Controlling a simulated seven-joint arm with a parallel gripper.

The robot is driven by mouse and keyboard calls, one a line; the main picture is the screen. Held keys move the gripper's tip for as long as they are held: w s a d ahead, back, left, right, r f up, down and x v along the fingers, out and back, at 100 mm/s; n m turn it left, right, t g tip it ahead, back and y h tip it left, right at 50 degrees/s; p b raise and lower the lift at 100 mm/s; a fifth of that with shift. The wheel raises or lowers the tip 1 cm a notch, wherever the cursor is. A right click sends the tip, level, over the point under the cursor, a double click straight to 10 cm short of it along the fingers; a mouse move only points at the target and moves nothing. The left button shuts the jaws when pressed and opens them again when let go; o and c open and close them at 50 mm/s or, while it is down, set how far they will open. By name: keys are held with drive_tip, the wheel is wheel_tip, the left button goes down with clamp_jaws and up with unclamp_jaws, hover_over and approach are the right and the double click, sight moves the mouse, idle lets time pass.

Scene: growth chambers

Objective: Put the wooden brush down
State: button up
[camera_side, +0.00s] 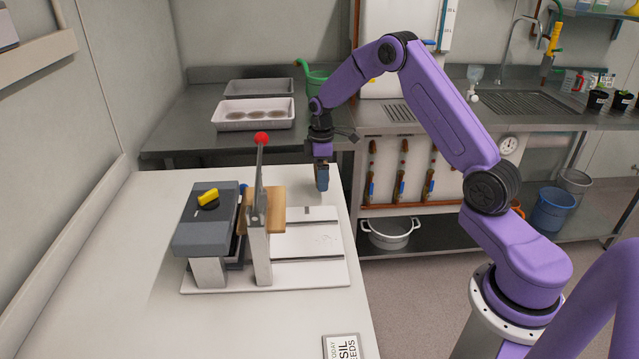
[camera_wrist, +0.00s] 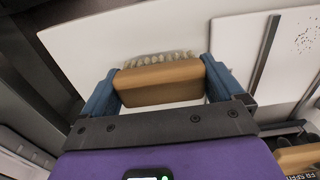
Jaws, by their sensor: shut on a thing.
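The wooden brush (camera_wrist: 158,83) is between the two blue fingers of my gripper (camera_wrist: 158,88) in the wrist view. Its tan wooden back faces the camera, and its pale bristles show along the far side. My gripper (camera_side: 321,183) is shut on it. In the side view the gripper points down over the far right part of the white table (camera_side: 120,290), near its edge. The brush cannot be made out there behind the fingers. Whether it touches the table cannot be told.
A lever press (camera_side: 258,215) with a red knob, a wooden block (camera_side: 275,210) and a grey box (camera_side: 205,230) stands on a white base in front of my gripper. A white tray (camera_side: 252,124) sits on the steel counter behind. The table's near left is clear.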

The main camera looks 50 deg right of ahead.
drive_tip(key=shift+w+f, duration=0.3)
drive_tip(key=shift+f, duration=0.1)
wheel_tip(320, 180, down, 2)
drive_tip(key=shift+w+d+f, duration=0.1)
drive_tip(key=shift+f, duration=0.55)
drive_tip(key=shift+f, duration=0.2)
